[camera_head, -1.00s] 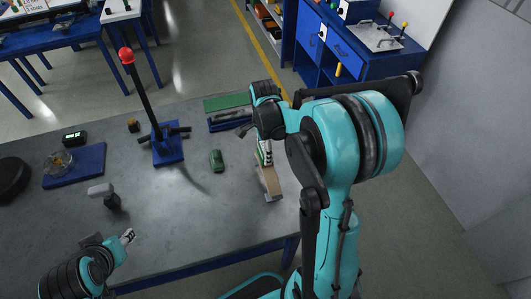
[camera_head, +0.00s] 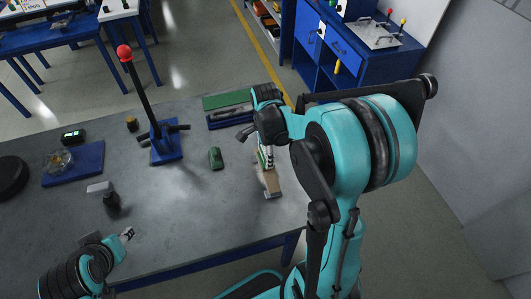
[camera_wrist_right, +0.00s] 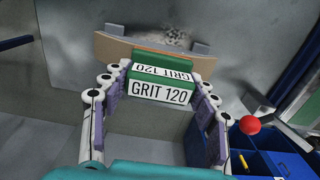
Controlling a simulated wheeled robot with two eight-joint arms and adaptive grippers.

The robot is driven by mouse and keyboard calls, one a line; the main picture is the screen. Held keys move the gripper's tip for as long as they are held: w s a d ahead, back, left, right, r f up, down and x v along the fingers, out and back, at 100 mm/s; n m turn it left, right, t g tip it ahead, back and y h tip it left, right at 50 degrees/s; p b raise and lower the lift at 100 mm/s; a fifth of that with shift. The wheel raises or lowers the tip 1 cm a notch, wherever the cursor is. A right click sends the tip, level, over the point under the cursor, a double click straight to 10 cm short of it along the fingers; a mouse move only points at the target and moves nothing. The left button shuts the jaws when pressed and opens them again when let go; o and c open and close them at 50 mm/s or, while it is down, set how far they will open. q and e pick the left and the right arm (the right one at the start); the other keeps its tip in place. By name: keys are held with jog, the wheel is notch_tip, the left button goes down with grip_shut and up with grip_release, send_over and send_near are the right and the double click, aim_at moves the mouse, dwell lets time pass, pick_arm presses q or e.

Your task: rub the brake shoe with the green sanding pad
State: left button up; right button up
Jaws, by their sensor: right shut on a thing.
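The green sanding pad (camera_wrist_right: 162,74), labelled GRIT 120, sits between the fingers of my right gripper (camera_wrist_right: 160,84) in the right wrist view. Its far side lies over the tan brake shoe (camera_wrist_right: 118,48) and looks to be against it; the exact contact is hidden. In the head view the brake shoe (camera_head: 271,184) lies near the table's right edge, below my right gripper (camera_head: 265,150), with the pad mostly hidden. My left gripper (camera_head: 126,235) is at the lower left, over the table's front edge, away from the shoe; its finger opening is unclear.
A dark green object (camera_head: 215,158) lies left of the shoe. A blue tray (camera_head: 230,118) and green mat (camera_head: 226,101) lie behind it. A red-topped lever (camera_head: 140,90) stands on a blue base. The table's middle front is clear.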

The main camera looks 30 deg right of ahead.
jog(key=shift+w+d+r, duration=0.1)
jog(key=shift+w+d, duration=0.1)
jog(key=shift+w, duration=0.5)
jog(key=shift+w+d, duration=0.15)
jog(key=shift+w, duration=0.5)
jog(key=shift+s+a, duration=0.15)
jog(key=shift+s, duration=0.6)
jog(key=shift+s+a, duration=0.2)
jog(key=shift+s, duration=0.6)
jog(key=shift+w+d, duration=0.15)
jog(key=shift+w, duration=0.6)
jog(key=shift+w+d, duration=0.2)
jog(key=shift+w, duration=0.65)
jog(key=shift+s+a, duration=0.15)
jog(key=shift+s, duration=0.65)
jog(key=shift+s+a, duration=0.25)
jog(key=shift+s, duration=0.6)
